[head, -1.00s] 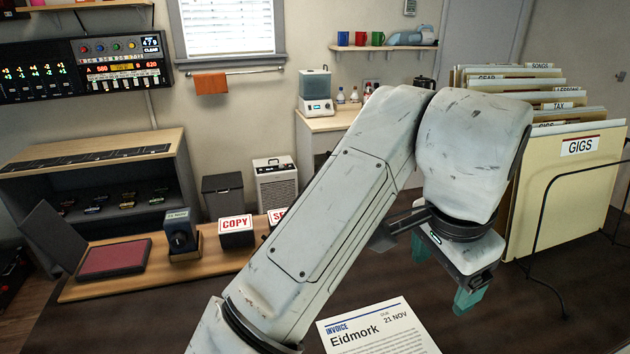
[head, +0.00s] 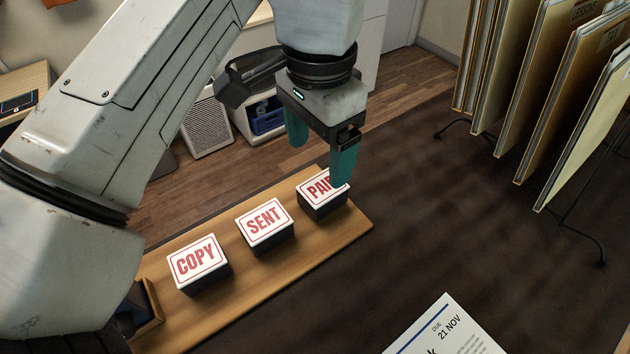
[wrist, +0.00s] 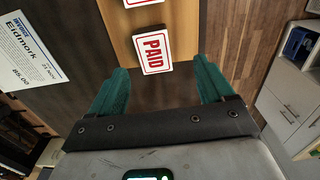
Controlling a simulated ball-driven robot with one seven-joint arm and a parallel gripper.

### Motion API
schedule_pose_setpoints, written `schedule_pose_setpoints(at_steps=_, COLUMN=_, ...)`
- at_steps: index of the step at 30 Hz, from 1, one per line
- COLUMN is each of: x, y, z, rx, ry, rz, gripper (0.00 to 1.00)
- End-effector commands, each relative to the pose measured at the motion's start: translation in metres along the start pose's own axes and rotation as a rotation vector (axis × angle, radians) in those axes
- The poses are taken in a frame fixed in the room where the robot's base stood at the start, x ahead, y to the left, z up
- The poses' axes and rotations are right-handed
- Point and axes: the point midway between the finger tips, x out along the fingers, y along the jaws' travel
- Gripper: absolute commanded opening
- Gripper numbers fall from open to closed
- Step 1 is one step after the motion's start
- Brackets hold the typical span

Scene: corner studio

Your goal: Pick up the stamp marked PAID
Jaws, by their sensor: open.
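The PAID stamp (head: 323,192) is a dark block with a white top and red lettering. It stands at the right end of a wooden board, and one finger hides part of its label in the head view. In the wrist view the PAID stamp (wrist: 153,52) lies ahead of the fingertips, between their lines. My gripper (head: 318,160) is open and empty, with teal fingers pointing down above the stamp. The wrist view shows both fingers of my gripper (wrist: 160,75) spread apart, with no contact visible.
The SENT stamp (head: 265,225) and the COPY stamp (head: 198,262) stand on the same wooden board (head: 350,232), left of PAID. An invoice (head: 445,330) lies on the dark desk. A folder rack (head: 540,90) stands at right. The desk between board and rack is clear.

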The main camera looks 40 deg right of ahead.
Motion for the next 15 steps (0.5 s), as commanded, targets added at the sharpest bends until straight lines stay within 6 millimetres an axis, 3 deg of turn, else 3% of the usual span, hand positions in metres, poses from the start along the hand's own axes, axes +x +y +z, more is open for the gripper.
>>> schedule_pose_setpoints(at_steps=3, x=0.018, y=0.001, z=0.000, rx=0.000, ry=0.000, rz=0.002, gripper=0.81)
schedule_pose_setpoints(at_steps=15, x=0.054, y=0.007, z=-0.001, rx=0.000, ry=-0.001, rz=0.001, gripper=0.81)
